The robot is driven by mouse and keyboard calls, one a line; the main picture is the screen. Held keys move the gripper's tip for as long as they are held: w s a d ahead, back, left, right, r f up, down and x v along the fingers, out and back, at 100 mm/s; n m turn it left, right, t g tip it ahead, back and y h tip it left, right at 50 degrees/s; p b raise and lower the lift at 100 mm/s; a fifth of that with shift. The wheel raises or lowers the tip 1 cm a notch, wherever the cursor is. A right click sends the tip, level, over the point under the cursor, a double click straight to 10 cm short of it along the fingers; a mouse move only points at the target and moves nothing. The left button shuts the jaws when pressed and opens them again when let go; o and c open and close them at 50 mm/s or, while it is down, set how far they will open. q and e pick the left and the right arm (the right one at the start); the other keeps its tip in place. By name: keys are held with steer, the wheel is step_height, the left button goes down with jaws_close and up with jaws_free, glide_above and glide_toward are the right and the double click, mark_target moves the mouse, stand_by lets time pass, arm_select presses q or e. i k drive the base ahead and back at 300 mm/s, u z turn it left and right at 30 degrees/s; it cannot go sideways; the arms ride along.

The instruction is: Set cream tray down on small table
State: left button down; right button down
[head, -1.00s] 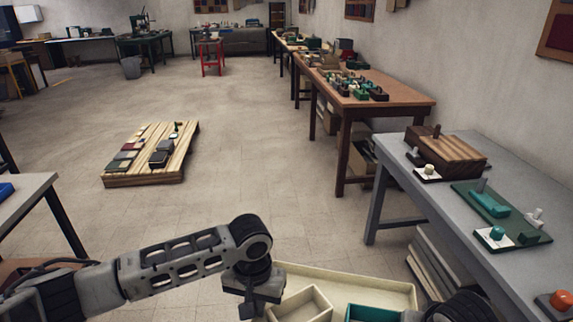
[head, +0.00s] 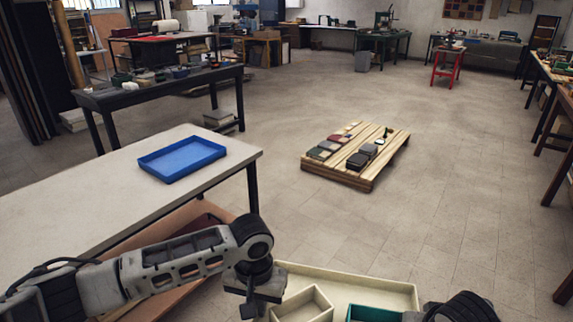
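The cream tray (head: 350,277) is at the bottom of the head view, cut off by the lower edge. It holds a small cream box (head: 303,306) and a green box (head: 372,313). My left gripper (head: 252,305) is at the tray's left side and appears shut on its rim; the fingertips are partly hidden. My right arm shows only as a dark joint at the tray's lower right corner, and its fingers cannot be made out. A grey-topped table (head: 90,195) stands at left with a blue tray on it; I cannot tell whether it is the small table.
The blue tray (head: 182,159) lies near the grey table's far right end. A low slatted wooden platform (head: 345,171) with small items stands on the floor ahead. A red stool (head: 447,66) is far back. Open floor (head: 470,215) lies to the right of the platform.

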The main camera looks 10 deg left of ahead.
mark_target(113, 205)
steer(key=u, duration=0.8)
steer(key=i, duration=1.5)
steer(key=u, duration=1.1)
steer(key=i, duration=0.9)
steer(key=u, duration=3.1)
